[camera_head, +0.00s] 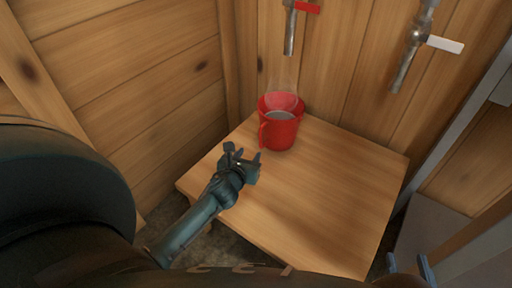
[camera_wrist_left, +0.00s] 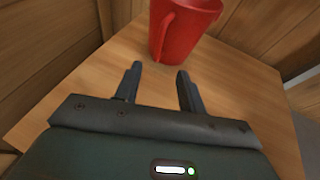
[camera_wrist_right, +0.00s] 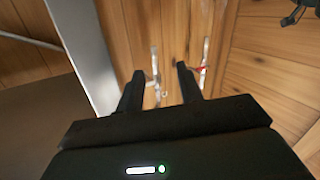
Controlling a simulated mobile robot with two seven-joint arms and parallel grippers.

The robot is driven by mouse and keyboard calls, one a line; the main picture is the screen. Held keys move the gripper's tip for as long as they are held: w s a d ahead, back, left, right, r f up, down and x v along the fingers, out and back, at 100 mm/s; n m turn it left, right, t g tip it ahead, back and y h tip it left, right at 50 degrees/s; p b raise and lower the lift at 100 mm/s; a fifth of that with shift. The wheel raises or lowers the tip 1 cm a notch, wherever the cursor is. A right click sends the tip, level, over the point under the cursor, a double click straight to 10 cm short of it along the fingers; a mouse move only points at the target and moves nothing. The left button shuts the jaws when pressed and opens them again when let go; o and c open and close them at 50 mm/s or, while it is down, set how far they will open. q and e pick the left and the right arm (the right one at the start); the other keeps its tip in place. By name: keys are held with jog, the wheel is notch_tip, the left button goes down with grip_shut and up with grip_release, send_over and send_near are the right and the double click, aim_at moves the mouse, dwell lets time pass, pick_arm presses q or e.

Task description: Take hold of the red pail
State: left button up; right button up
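The red pail (camera_head: 281,128) stands upright at the back of a small wooden table, with greyish contents and faint steam above it. Its handle is on the side toward my left gripper. My left gripper (camera_head: 243,159) is open and empty, a little in front and to the left of the pail, apart from it. In the left wrist view the pail (camera_wrist_left: 184,30) is just beyond the two spread fingertips (camera_wrist_left: 158,70). My right gripper (camera_wrist_right: 157,82) is open and empty in the right wrist view, away from the pail; its tips show at the bottom right of the head view (camera_head: 408,268).
A tap with a red lever (camera_head: 306,8) hangs on the wall above the pail. A tap with a white lever (camera_head: 443,44) is to its right. Wooden walls close off the back and left. The table (camera_head: 335,190) is bare in front of the pail.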

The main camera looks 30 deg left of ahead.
pick_arm(q)
jog(key=b, duration=0.4)
send_near(261, 139)
jog(key=w, duration=0.2)
jog(key=b+x, duration=0.1)
jog(key=x, duration=0.1)
jog(key=b+x, duration=0.1)
jog(key=x, duration=0.1)
jog(key=b+x, duration=0.1)
jog(key=x, duration=0.2)
jog(key=shift+s+a+f, duration=0.25)
jog(key=shift+a, duration=0.1)
jog(key=shift+b+x, duration=0.4)
jog(key=shift+x, duration=0.35)
jog(key=shift+w, duration=0.1)
pick_arm(e)
jog(key=a+t+y, duration=0.2)
jog(key=shift+a+n+y, duration=0.15)
jog(key=shift+n+y, duration=0.15)
jog(key=shift+y, duration=0.1)
pick_arm(q)
jog(key=shift+c, duration=0.2)
grip_shut()
jog(key=shift+d, duration=0.1)
